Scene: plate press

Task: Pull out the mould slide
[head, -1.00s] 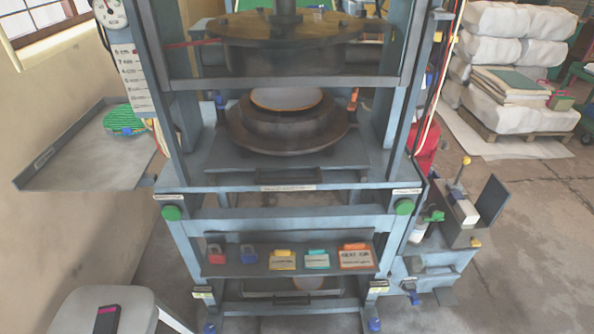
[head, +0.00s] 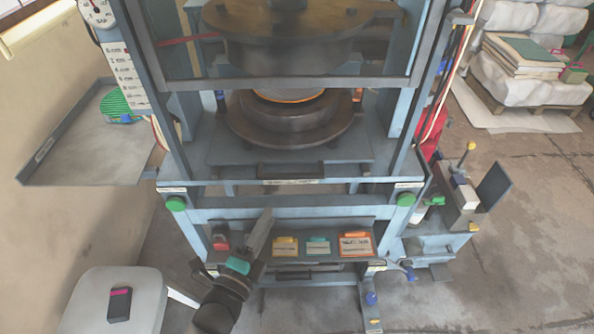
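The mould slide (head: 222,155) is a flat grey-blue plate on the press bed, with a dark handle bar (head: 290,170) along its front edge. On it sits a round dark mould (head: 290,128) with an orange-rimmed disc (head: 288,95) in its top, partly hidden by the guard frame's lower bar. My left gripper (head: 264,222) rises from below in front of the press's lower shelf, apart from the handle and below and left of it. It is seen edge-on, so its finger gap cannot be made out. My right gripper is not in view.
A guard frame (head: 290,84) crosses between the posts above the mould. Green buttons (head: 176,204) flank the bed front. The lower shelf holds a red padlock (head: 221,242) and several coloured tags. A grey stool (head: 90,310) stands lower left; a side tray (head: 75,165) juts left.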

